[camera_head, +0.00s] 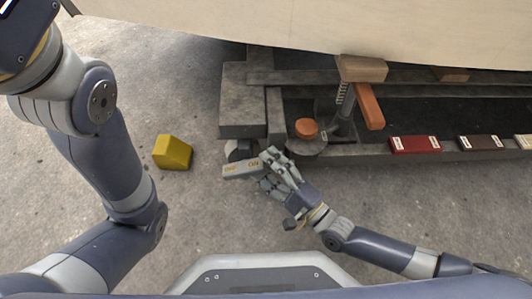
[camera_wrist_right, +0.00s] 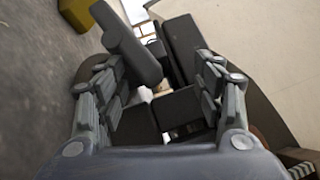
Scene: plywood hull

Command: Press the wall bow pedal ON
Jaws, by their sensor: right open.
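The bow pedal (camera_head: 241,171) is a grey rocker bar with small yellowish labels, low in front of the corner of the dark frame; the label at its right end appears to read ON. My right gripper (camera_head: 272,165) is open, with its fingers close to the pedal's right end. I cannot tell whether they touch it. In the right wrist view, the open fingers (camera_wrist_right: 163,85) stand on both sides of dark grey parts; a dark bar (camera_wrist_right: 132,50), possibly the pedal, lies between them. My left arm is at the left, with its gripper out of view.
A yellow block (camera_head: 173,152) lies on the concrete floor left of the pedal. The dark frame (camera_head: 245,116) under the pale hull (camera_head: 300,20) carries an orange knob (camera_head: 306,128), an orange bar (camera_head: 366,107) and a red block (camera_head: 414,145). The floor in front is clear.

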